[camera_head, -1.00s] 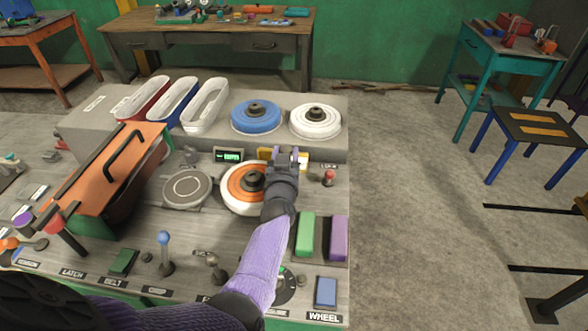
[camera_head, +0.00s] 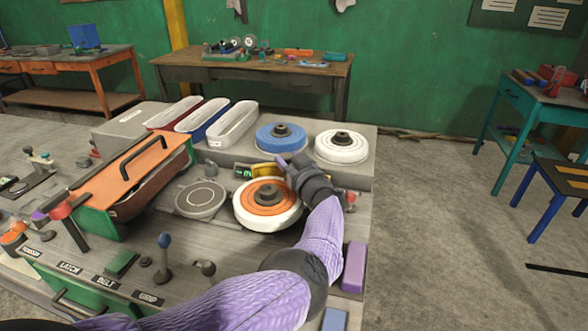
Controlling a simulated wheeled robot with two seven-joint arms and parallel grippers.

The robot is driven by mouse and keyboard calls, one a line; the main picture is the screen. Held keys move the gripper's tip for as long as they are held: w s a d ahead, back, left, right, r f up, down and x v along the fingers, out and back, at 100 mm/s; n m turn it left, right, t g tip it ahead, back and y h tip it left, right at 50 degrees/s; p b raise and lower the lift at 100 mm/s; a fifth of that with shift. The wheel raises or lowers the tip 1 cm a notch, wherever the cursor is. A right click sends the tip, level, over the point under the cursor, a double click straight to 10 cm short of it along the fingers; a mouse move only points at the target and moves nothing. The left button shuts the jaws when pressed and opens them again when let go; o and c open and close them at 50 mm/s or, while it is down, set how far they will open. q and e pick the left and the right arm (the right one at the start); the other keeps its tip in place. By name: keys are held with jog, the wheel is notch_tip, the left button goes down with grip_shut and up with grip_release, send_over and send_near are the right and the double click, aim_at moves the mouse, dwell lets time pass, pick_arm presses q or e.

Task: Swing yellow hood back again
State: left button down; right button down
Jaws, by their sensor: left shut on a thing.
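The yellow hood (camera_head: 263,172) shows as a small yellow piece at the back edge of the white and orange wheel (camera_head: 268,204). Part of it is hidden behind my left gripper. My left gripper (camera_head: 286,162) reaches in over the wheel's right back side, its fingers shut on the hood. The exact grip is small and partly covered by the hand. My right gripper is not in view.
A blue wheel (camera_head: 280,136) and a white wheel (camera_head: 342,147) sit on the raised ledge behind. An orange lid with a black handle (camera_head: 130,168) stands to the left. A blue-knobbed lever (camera_head: 164,251) rises in front. Open floor lies to the right.

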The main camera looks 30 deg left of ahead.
pick_arm(q)
jog(key=shift+a, duration=0.15)
dwell(0.3)
jog(key=shift+c, duration=1.1)
grip_release()
jog(key=shift+a, duration=0.1)
notch_tip(320, 180, up, 10)
jog(key=p, duration=0.5)
jog(key=shift+p, duration=0.3)
